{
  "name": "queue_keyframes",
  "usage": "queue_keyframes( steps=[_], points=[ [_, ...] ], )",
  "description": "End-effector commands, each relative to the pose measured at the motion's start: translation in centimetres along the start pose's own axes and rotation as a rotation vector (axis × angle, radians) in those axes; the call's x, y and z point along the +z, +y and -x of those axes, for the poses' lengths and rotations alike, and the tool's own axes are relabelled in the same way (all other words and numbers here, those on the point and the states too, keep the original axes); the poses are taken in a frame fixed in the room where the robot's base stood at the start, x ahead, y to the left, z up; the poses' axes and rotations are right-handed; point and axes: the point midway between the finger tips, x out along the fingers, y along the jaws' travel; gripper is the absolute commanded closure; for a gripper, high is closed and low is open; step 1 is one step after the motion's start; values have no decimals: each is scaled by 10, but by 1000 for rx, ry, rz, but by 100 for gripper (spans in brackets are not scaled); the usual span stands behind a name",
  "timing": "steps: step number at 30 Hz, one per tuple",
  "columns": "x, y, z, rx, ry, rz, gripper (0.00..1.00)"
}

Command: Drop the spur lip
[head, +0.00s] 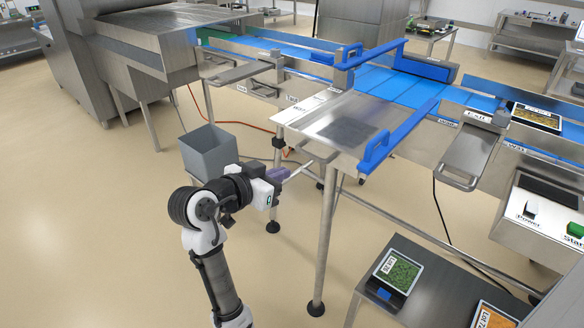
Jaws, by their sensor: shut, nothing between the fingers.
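The spur is a short steel table (318,118) right of centre in the head view, joined to the blue conveyor. Its near edge carries a thin pale rail or handle (322,152), which may belong to the lip; I cannot tell clearly. A darker flat patch (348,132) lies on the spur's top. My gripper (299,172) is shut and empty, close to the spur's near left edge and slightly below its top. Its fingers point right toward the rail. I cannot tell whether they touch it.
A blue side guard (395,137) runs along the spur's right side. A grey bin (210,152) stands behind my arm. A spur leg (325,240) stands right of my gripper. A dark low table (430,275) holds labelled trays. Floor at left is clear.

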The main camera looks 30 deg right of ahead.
Motion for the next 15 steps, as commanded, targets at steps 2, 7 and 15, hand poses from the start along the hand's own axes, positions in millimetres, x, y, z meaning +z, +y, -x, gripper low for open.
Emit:
queue_keyframes(
  steps=[2,7,15],
  points=[
    [-1,1,-12,6,-2,1,100],
    [-2,2,-44,6,-3,1,100],
    [-1,1,-82,3,-1,2,100]
  ],
)
